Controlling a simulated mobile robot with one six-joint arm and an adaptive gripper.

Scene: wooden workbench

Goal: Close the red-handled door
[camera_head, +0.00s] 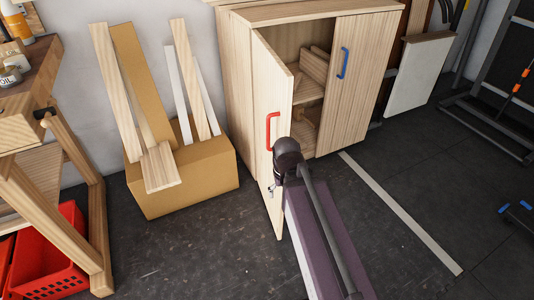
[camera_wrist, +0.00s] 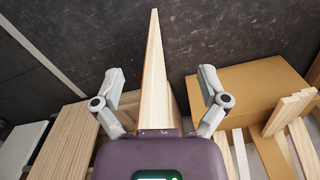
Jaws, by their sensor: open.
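The red-handled door (camera_head: 268,90) is the left door of a pale wooden cabinet (camera_head: 237,60) in the head view. It stands open, swung out toward the camera, with its red handle (camera_head: 268,131) on the outer face. My gripper (camera_wrist: 160,77) is low at the door, below the handle; only part of a finger shows beside the door in the head view. In the wrist view its fingers are spread apart, with the pale door (camera_wrist: 154,85) seen nearly edge-on between them. Contact cannot be told. The red handle is not visible in the wrist view.
The blue-handled right door (camera_head: 361,75) looks shut. Wooden pieces (camera_head: 314,65) lie on the cabinet shelves. A cardboard box (camera_head: 190,178) with planks stands left of the cabinet. A workbench (camera_head: 40,120) and red crate (camera_head: 58,255) are far left. Dark floor left of the door is clear.

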